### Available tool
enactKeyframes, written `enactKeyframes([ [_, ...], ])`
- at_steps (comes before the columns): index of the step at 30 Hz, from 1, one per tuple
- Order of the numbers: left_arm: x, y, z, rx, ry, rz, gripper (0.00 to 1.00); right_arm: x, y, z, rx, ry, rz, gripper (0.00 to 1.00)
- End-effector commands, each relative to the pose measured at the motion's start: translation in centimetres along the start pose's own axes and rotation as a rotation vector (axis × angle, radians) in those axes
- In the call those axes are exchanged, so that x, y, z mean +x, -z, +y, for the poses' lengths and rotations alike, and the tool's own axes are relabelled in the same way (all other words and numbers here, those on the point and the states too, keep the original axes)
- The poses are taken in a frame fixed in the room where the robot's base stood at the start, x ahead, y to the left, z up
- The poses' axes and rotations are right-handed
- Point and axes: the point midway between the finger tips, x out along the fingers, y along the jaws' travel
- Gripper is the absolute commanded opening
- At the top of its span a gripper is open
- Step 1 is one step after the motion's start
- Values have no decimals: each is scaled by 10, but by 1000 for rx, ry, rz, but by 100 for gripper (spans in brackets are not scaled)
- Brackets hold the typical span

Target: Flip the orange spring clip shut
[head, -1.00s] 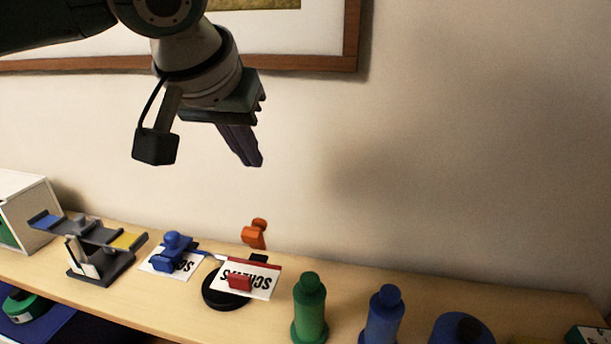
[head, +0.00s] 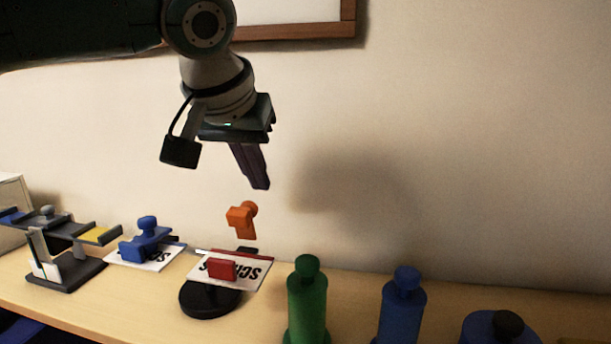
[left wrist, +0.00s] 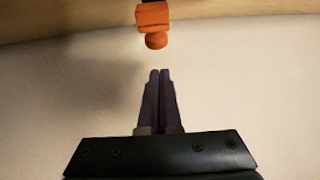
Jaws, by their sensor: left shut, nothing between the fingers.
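The orange spring clip (head: 242,219) stands up above a small black-based stand (head: 208,299), behind a white card with a red block (head: 222,268). The clip has a blocky body with a rounded knob at its top. My left gripper (head: 260,187) is shut and empty, pointing down, above and slightly right of the clip, apart from it. In the left wrist view the clip (left wrist: 153,18) is at the top centre, just beyond the shut fingertips (left wrist: 160,72), with a gap between. The clip's lower mount is partly hidden by the card. My right gripper is not in view.
A blue clip (head: 146,241) on a white card is left of the stand. A grey balance-like stand (head: 70,265) is further left. A green bottle-shaped piece (head: 307,300) and a blue one (head: 402,305) stand to the right. The wall is close behind.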

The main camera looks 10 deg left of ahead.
Motion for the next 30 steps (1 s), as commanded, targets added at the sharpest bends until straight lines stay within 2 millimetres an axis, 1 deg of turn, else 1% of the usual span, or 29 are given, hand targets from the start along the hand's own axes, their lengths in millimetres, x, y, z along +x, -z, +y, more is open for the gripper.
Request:
enactKeyframes([
  [3, -3, -11, -1, 3, 1, -2, 0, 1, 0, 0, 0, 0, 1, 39],
  [6, -6, -18, 0, 2, 1, -2, 0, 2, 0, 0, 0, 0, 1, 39],
  [11, -8, -24, 0, 2, 0, -3, 0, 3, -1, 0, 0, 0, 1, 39],
  [23, -8, -25, 0, 0, 1, 1, 0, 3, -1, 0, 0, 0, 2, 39],
  [30, -2, -20, -2, 0, 0, 89, 0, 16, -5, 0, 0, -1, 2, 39],
])
